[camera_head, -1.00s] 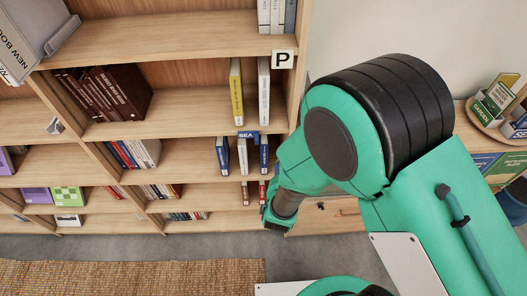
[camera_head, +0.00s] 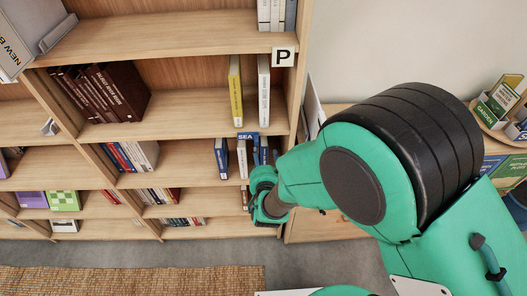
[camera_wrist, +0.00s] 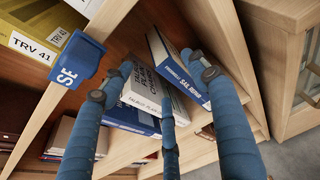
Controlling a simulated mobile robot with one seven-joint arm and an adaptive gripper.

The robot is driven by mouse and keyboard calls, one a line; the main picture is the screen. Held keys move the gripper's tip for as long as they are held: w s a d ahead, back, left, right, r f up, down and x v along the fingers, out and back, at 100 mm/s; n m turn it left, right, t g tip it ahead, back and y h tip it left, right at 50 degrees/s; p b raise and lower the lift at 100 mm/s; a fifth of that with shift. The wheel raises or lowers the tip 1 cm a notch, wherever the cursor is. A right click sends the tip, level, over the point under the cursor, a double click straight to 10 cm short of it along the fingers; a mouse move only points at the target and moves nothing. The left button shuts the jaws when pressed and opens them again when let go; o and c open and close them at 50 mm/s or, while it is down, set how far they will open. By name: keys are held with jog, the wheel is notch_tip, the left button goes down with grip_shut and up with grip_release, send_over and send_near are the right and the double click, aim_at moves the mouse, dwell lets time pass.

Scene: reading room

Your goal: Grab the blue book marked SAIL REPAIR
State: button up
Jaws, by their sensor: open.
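A blue book (camera_wrist: 181,75) with white spine lettering stands on the SEA shelf near its right end.
A white book (camera_wrist: 141,92) stands left of it, with another blue book (camera_head: 221,157) further left. A blue SEA label (camera_wrist: 77,60) juts from the shelf edge above. The wooden side panel (camera_wrist: 215,35) is close on the right, with a cabinet (camera_wrist: 277,50) beyond.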

aim_at(262, 148)
jog(key=b+x, duration=0.1)
jog(key=x, duration=0.6)
jog(key=shift+w+f, duration=0.15)
jog(key=shift+w, duration=0.15)
jog(key=shift+b+x, duration=0.75)
jog(key=shift+x, duration=1.85)
grip_shut()
